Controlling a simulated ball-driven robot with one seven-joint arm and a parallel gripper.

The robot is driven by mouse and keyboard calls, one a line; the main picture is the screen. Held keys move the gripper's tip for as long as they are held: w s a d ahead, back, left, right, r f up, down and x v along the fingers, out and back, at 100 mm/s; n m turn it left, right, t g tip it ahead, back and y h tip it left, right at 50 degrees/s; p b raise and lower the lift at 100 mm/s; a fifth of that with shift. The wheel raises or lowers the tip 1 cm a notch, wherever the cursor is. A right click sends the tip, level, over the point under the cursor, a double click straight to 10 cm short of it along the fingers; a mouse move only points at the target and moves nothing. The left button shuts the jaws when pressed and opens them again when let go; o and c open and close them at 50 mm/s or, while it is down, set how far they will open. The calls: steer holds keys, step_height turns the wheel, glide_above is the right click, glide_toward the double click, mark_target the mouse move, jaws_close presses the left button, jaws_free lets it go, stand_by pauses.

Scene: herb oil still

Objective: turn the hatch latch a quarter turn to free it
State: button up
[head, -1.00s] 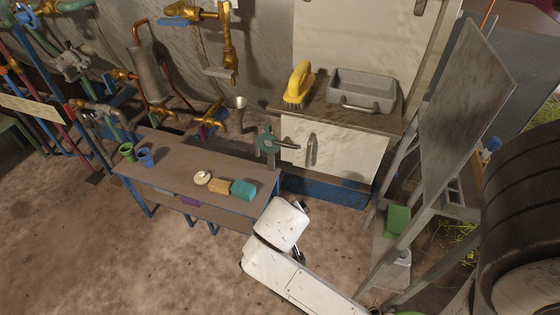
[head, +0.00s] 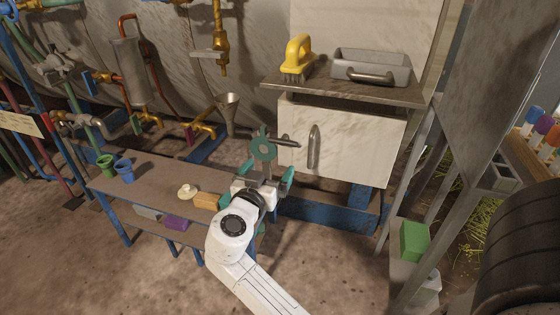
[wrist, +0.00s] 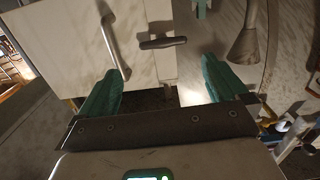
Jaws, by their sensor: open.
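The hatch (head: 350,145) is a pale, marbled cabinet door with a vertical bar handle (head: 314,147). The latch (head: 288,142) is a dark lever lying horizontally at the door's left edge. In the wrist view the latch (wrist: 162,42) lies crosswise over the strip beside the door (wrist: 70,50), with the bar handle (wrist: 114,48) to its left. My gripper (head: 266,173) is open and empty, below and in front of the latch. In the wrist view my gripper's teal fingers (wrist: 160,75) are spread wide, with the latch beyond and between them, apart from both.
A low bench (head: 150,185) with cups and blocks is at left. A yellow brush (head: 298,58) and grey tray (head: 372,67) sit on the counter above. A grey frame stands at right.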

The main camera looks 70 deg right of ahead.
mark_target(282, 143)
steer(key=shift+m+h, duration=0.3)
steer(key=d, duration=0.3)
steer(key=w+d+b, duration=0.1)
steer(key=d, duration=0.3)
steer(key=d+b, duration=0.1)
steer(key=d, duration=0.3)
steer(key=shift+w+r, duration=0.15)
steer(key=shift+w, duration=0.05)
steer(key=shift+c, duration=0.2)
steer(key=c, duration=0.6)
steer(key=shift+c, duration=0.2)
